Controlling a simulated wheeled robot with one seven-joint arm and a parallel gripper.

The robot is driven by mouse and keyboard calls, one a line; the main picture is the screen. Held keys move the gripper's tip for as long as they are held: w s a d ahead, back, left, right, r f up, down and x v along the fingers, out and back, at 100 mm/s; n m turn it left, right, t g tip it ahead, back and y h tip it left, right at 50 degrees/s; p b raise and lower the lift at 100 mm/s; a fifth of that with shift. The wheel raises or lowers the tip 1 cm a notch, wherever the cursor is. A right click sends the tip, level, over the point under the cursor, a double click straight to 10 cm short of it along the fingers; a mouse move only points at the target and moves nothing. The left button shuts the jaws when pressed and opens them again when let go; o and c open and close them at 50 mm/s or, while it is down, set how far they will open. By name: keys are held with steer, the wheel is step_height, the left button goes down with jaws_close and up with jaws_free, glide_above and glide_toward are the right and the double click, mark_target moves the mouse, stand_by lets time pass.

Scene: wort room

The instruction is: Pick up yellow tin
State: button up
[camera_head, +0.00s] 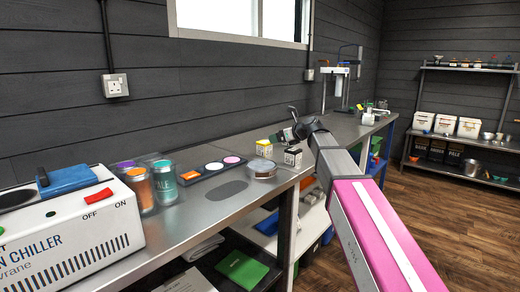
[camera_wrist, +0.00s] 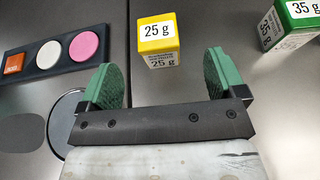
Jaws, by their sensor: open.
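The yellow tin (camera_wrist: 159,47) is a small box with a white "25 g" label on top, standing on the steel bench. In the head view the yellow tin (camera_head: 264,149) stands just beyond the round lidded tin. My gripper (camera_wrist: 161,80) is open and empty in the wrist view. Its green pads are spread to either side, and the tin lies just ahead of the gap, not between the pads. In the head view my gripper (camera_head: 283,136) is over the bench near the tin.
A green "35 g" tin (camera_wrist: 277,33) stands to the right. A dark tray (camera_wrist: 58,50) with coloured discs lies to the left. A dark wall runs behind.

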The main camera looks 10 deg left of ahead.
mark_target(265, 142)
steer(key=x, duration=0.5)
steer(key=shift+w, duration=0.1)
steer(key=shift+s+f+x, duration=0.1)
steer(key=shift+x, duration=0.85)
steer(key=shift+s+f+x, duration=0.1)
steer(key=shift+x, duration=0.8)
steer(key=shift+s+f+x, duration=0.1)
steer(key=shift+s+x, duration=0.05)
steer(key=shift+x, duration=0.8)
steer(key=c, duration=1.1)
